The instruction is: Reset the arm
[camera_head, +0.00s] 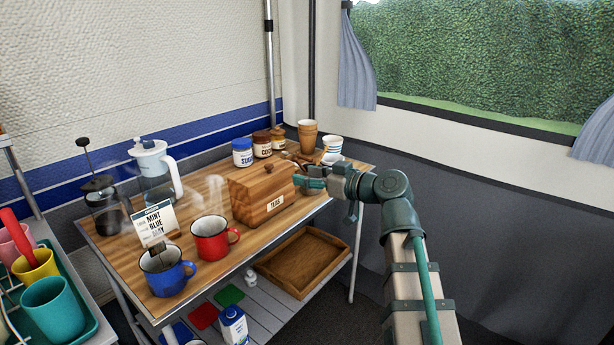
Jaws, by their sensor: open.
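My arm reaches in from the lower right. My gripper (312,183) points left at the right end of the wooden table (210,267). It is open, just right of the wooden tea box (262,192), which is closed and labelled TEAS. From this angle I cannot tell whether the fingers touch the box. A grey bowl-like thing is partly hidden under the gripper. No object shows clearly between the fingers.
A red mug (211,240) and a blue mug (167,273) steam beside a label card (155,225). Jars (242,152), brown cups (308,136) and a striped cup (333,144) stand behind. A French press (103,207) and white-lidded jug (155,170) stand left. A wooden tray (303,262) lies below.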

